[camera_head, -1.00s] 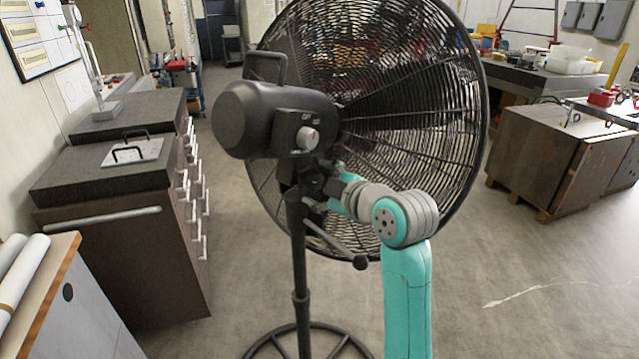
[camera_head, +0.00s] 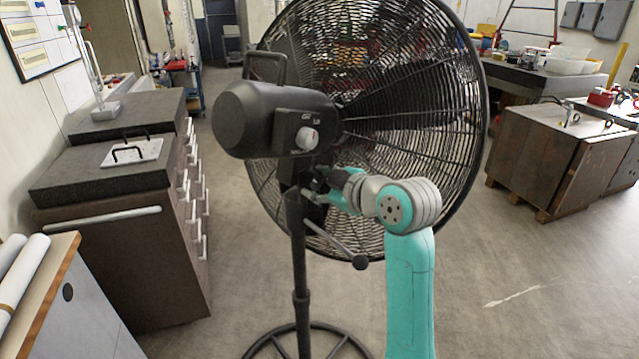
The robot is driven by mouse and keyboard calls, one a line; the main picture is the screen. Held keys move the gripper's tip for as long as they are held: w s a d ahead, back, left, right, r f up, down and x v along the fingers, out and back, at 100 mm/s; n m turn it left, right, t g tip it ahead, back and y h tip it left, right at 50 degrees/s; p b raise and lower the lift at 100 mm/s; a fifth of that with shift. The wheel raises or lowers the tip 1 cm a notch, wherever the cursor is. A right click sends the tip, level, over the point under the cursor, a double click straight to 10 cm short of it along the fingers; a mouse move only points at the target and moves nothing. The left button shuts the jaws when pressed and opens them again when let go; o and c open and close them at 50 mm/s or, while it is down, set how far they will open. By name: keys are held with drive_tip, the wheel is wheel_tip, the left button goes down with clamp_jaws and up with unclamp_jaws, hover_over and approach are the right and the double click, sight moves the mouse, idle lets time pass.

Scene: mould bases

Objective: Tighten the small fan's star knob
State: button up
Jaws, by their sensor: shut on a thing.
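The small fan (camera_head: 275,115) is a black pedestal fan seen from behind, with a large wire cage on the right and a motor housing at the left. A light round dial (camera_head: 307,138) sits on its control box. The star knob is at the tilt joint below the housing; it is small, dark and mostly hidden by my gripper. My gripper (camera_head: 318,187) is at that joint, just right of the top of the pole (camera_head: 297,250), and is shut on the knob. Its fingers are small and partly hidden in this view.
The cage stands right behind my wrist. Drawer cabinets (camera_head: 120,235) are at left, a wooden crate (camera_head: 545,160) at right. Floor at lower right is clear.

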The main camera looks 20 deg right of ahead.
drive_tip(key=shift+m+g+y, duration=0.3)
drive_tip(key=shift+m, duration=0.4)
drive_tip(key=o, duration=1.2)
drive_tip(key=shift+c, duration=0.2)
